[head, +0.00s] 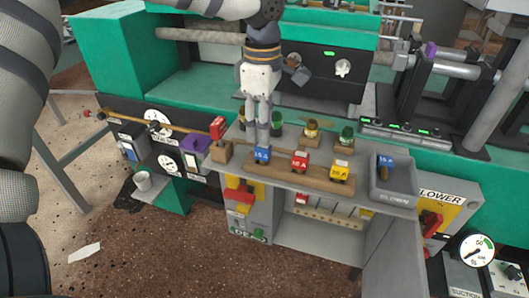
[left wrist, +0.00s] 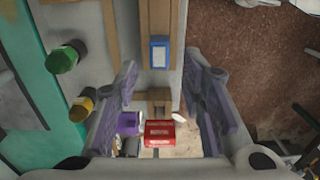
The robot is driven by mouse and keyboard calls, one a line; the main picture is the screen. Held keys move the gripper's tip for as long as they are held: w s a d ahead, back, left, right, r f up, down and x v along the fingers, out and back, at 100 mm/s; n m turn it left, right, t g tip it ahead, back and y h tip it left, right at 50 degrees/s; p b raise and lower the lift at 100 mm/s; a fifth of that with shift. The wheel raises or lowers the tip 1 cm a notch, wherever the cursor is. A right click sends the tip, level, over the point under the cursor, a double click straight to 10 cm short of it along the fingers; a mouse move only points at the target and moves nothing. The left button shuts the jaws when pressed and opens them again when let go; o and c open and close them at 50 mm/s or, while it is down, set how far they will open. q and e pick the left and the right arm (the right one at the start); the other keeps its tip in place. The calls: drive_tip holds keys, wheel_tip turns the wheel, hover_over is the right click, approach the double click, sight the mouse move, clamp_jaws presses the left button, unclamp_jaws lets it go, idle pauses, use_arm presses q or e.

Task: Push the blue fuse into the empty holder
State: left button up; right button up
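A blue fuse (head: 263,154) stands at the left end of a wooden strip (head: 318,180) on the grey shelf, left of a red fuse (head: 299,162) and a yellow fuse (head: 340,172). My left gripper (head: 257,139) points down just behind and above the blue fuse. In the left wrist view its fingers (left wrist: 160,72) are spread apart, with the blue fuse (left wrist: 160,52) between and beyond them, apparently untouched. Another blue piece (head: 386,162) lies in a grey tray (head: 399,197). Inside the open cabinet below is a strip (head: 328,217); I cannot tell which holder is empty. My right gripper is out of view.
Green and yellow knob-like pieces (head: 346,135) stand behind the strip. A red piece on a wooden block (head: 217,128) and a purple box (head: 196,147) are at the left. The cabinet door (head: 394,255) hangs open at the right. The floor at the front left is mostly clear.

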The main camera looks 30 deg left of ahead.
use_arm(q)
drive_tip(key=shift+f, duration=0.5)
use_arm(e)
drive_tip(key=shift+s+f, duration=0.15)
use_arm(q)
drive_tip(key=shift+f, duration=2)
clamp_jaws()
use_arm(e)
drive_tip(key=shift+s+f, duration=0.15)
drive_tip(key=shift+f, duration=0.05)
use_arm(q)
drive_tip(key=shift+r, duration=0.1)
drive_tip(key=shift+r+p, duration=0.4)
drive_tip(key=shift+r, duration=2.1)
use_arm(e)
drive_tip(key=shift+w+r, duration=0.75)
use_arm(q)
drive_tip(key=shift+f, duration=0.15)
